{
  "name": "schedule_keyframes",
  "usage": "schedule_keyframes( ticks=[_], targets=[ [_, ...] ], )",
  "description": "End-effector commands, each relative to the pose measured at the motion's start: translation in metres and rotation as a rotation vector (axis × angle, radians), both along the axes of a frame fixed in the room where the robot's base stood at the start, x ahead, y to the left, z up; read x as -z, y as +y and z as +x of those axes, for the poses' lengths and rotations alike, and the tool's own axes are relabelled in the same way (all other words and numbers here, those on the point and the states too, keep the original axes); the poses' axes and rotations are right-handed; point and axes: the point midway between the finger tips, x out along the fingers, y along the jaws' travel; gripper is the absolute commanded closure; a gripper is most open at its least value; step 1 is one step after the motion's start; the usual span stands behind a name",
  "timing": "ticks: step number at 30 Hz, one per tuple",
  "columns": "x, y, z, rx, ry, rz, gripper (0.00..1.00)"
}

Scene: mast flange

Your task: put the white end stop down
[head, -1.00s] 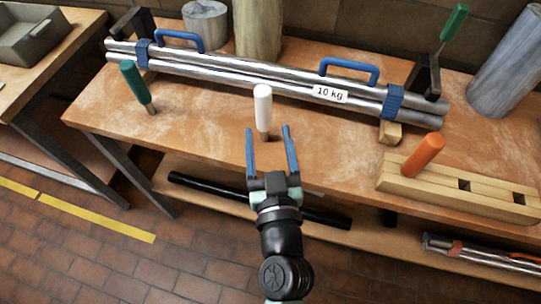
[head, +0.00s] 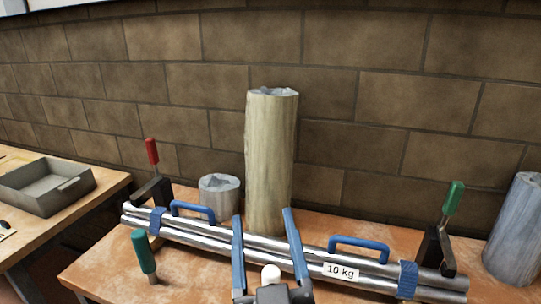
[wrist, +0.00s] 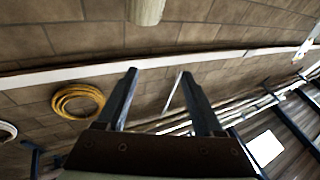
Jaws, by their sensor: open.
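The white end stop (head: 270,273) shows only its rounded top in the head view, low in the picture between my gripper's fingers. Its lower part is hidden behind the gripper body. My gripper (head: 262,214) is open, with its two blue fingers apart and pointing up in the picture, overlapping the pipe bundle. In the wrist view my gripper (wrist: 158,72) has nothing between its fingers, and the end stop is not seen there.
The pipe bundle (head: 195,229) with blue handles and a 10 kg label lies across the bench. Green-handled (head: 452,200) and red-handled (head: 152,152) clamps stand at its ends. A tall pale cylinder (head: 270,160) stands behind. A green peg (head: 144,252) stands at left.

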Motion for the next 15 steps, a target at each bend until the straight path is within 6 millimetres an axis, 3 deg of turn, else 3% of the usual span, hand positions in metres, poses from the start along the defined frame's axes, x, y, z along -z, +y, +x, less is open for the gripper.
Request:
schedule_keyframes(
  ticks=[1, 6, 10, 12, 15],
  targets=[
    [-0.044, 0.004, 0.000, 0.000, -0.076, -0.006, 0.31],
    [-0.162, 0.005, -0.023, 0.031, -0.275, 0.019, 0.31],
    [-0.226, 0.001, -0.051, 0.059, -0.397, 0.066, 0.31],
    [-0.249, -0.002, -0.064, 0.070, -0.444, 0.091, 0.31],
    [-0.267, -0.006, -0.077, 0.080, -0.484, 0.116, 0.31]
  ],
)
